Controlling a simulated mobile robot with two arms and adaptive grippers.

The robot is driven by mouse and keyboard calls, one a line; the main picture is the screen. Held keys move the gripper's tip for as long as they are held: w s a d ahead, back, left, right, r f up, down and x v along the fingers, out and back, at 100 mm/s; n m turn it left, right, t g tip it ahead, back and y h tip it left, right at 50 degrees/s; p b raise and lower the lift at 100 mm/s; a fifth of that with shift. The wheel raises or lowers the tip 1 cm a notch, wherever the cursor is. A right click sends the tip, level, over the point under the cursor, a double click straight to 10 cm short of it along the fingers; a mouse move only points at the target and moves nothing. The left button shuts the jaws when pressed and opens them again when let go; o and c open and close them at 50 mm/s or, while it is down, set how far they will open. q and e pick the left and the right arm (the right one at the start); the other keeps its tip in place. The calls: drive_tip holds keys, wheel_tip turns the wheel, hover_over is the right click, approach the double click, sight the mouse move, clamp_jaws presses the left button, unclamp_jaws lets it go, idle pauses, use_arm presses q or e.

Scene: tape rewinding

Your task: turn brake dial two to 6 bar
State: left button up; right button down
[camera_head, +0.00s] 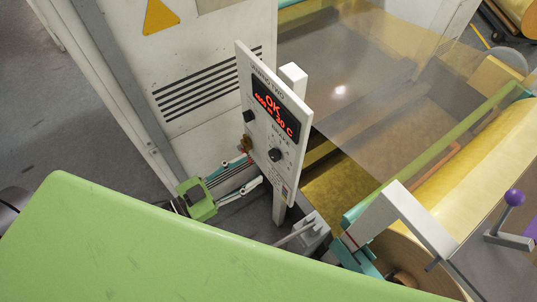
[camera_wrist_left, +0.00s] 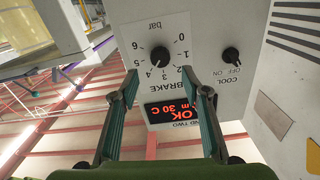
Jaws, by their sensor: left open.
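The white control panel (camera_head: 285,105) stands on a post, tilted in the head view. Its brake dial (camera_head: 276,155) is a round black knob. In the left wrist view the brake dial (camera_wrist_left: 160,56) appears upside down, with a bar scale from 0 to 6 around it. Its pointer seems to aim near 4, though it is small. My left gripper (camera_head: 252,170) is open and empty in front of the panel's lower part. In the left wrist view its fingers (camera_wrist_left: 160,80) appear either side of the dial, with nothing between them. My right gripper is out of view.
A red-lit display (camera_head: 272,108) reads OK and 30 C. The black cool switch (camera_wrist_left: 231,55) sits beside the dial. A white cabinet (camera_head: 200,60) stands behind the panel. A yellow roll (camera_head: 470,180) and a purple-knobbed lever (camera_head: 515,197) are at right.

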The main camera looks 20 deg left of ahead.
sight(271, 157)
use_arm(q)
drive_tip(key=p+x, duration=0.1)
drive_tip(key=x, duration=0.5)
drive_tip(key=shift+w, duration=0.25)
drive_tip(key=shift+w+d, duration=0.45)
drive_tip(key=shift+f, duration=0.1)
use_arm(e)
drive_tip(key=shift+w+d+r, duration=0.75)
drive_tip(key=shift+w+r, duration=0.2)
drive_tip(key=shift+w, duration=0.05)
use_arm(q)
drive_tip(key=c, duration=1.1)
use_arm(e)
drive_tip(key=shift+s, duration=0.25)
